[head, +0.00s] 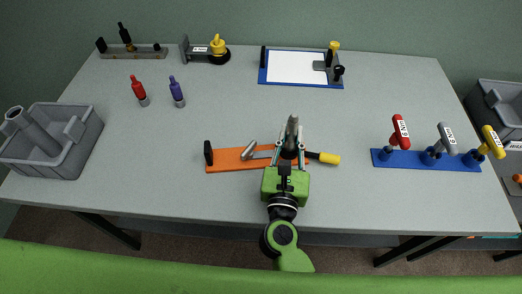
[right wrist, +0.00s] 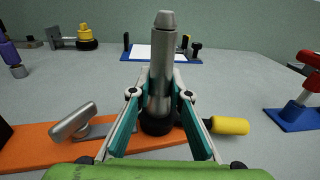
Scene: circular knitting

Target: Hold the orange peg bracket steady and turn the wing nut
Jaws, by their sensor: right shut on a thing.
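The orange peg bracket (head: 225,160) lies flat near the front middle of the table; its orange base also shows in the right wrist view (right wrist: 40,146). An upright grey metal peg (head: 292,127) with a stepped top stands on its right part. My right gripper (head: 292,143) is shut on this peg (right wrist: 162,60), one teal-padded finger on each side. Left of the peg, a tilted silver piece (right wrist: 75,121) sits by a grey flat bar; I cannot tell whether it is the wing nut. A yellow handle (head: 328,158) sticks out right of the peg. My left gripper is not in view.
A blue rack (head: 410,160) with red, grey and yellow handles stands at right. A grey bin (head: 85,138) is at left. Red (head: 138,88) and blue (head: 176,90) bottle-shaped pieces stand behind. A blue clipboard-like fixture (head: 300,84) is at the back. The table's middle is clear.

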